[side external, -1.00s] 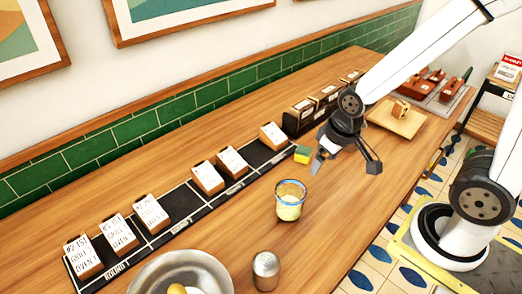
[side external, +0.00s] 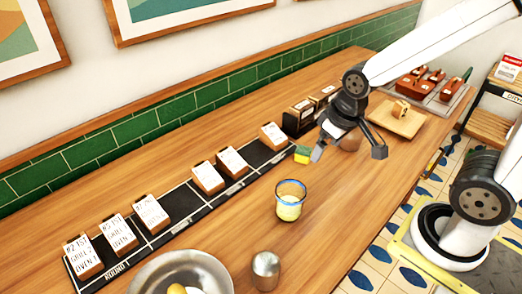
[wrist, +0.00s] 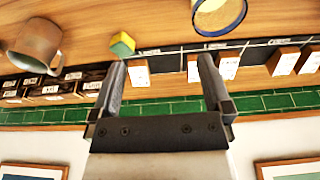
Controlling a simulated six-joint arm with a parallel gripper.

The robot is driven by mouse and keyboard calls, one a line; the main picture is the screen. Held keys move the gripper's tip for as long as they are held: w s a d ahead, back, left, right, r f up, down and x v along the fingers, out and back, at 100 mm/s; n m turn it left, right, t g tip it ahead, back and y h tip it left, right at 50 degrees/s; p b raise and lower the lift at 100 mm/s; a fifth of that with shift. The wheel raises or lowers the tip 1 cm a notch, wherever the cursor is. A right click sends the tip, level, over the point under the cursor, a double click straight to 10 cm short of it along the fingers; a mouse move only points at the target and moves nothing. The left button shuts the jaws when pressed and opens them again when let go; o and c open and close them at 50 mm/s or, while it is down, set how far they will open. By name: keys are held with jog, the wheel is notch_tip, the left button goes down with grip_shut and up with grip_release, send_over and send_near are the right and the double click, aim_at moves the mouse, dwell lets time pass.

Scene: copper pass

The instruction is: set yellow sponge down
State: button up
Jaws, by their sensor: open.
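The yellow sponge (side external: 301,157) has a green side and rests on the wooden counter near the far end of the black ticket strip. It also shows in the wrist view (wrist: 122,45), beyond the left fingertip. My gripper (side external: 348,152) is open with nothing between its fingers, above the counter just right of the sponge. In the wrist view the open fingers (wrist: 161,62) stand wide apart, with the sponge clear of them.
A blue-rimmed glass (side external: 290,202) stands in front of the sponge. A copper mug (wrist: 37,45) is partly behind my gripper in the side view. Ticket blocks (side external: 232,161) line the strip. A metal shaker (side external: 266,270) and bowl (side external: 150,272) are nearer. A wooden board (side external: 405,127) lies to the right.

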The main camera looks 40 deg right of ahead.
jog(key=r, duration=0.1)
jog(key=m+t+y, duration=0.5)
jog(key=m+t, duration=0.5)
jog(key=m, duration=2.2)
send_over(309, 151)
jog(key=s+d, duration=0.2)
jog(key=s, duration=0.3)
jog(key=shift+n, duration=0.3)
jog(key=f, duration=1.4)
jog(key=shift+w+f, duration=0.2)
jog(key=shift+w, duration=0.1)
jog(key=shift+x, duration=1.3)
jog(key=shift+w+a, duration=0.1)
